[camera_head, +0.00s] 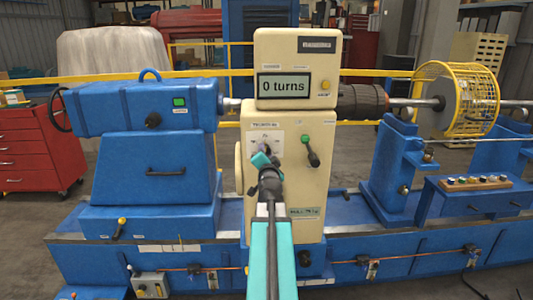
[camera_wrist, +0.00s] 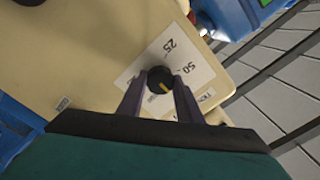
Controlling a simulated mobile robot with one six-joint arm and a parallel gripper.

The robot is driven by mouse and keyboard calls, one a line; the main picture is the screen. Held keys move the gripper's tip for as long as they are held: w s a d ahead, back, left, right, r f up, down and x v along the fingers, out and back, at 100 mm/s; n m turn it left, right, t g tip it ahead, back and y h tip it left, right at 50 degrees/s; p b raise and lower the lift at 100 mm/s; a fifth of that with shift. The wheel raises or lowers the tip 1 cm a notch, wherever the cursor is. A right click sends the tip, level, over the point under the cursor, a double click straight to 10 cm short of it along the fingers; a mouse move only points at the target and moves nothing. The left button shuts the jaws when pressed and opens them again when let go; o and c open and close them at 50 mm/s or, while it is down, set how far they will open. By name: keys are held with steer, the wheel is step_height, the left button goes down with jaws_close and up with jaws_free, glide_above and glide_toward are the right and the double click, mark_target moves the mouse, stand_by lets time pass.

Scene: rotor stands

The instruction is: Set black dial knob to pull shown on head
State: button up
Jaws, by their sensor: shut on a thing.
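The black dial knob (camera_wrist: 160,79) has a short yellow mark on its face and sits on a white scale plate (camera_wrist: 137,65) on the cream housing. The numbers 25 and 50 are readable on the plate; other print is partly hidden. My gripper (camera_wrist: 156,88) is shut on the knob, with a finger on either side. In the head view my gripper (camera_head: 264,158) covers most of the knob at the scale plate. The cream head (camera_head: 297,51) above carries a display (camera_head: 284,86) reading "0 turns"; its small upper label is too small to read.
A green-tipped lever (camera_head: 308,148) stands right of the dial on the cream housing (camera_head: 315,185). A yellow button (camera_head: 325,85) is beside the display. Blue machine stands (camera_head: 150,170) flank the housing, and a yellow cage (camera_head: 456,98) is at the right.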

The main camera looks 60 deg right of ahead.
steer(key=shift+a+f, duration=0.15)
steer(key=shift+f, duration=0.2)
steer(key=o, duration=0.8)
steer(key=shift+c, duration=0.2)
steer(key=shift+o, duration=1.4)
steer(key=shift+s+a+r, duration=0.1)
steer(key=shift+r, duration=0.1)
steer(key=shift+r, duration=0.1)
steer(key=b+v, duration=0.2)
steer(key=v, duration=0.1)
steer(key=shift+b, duration=0.35)
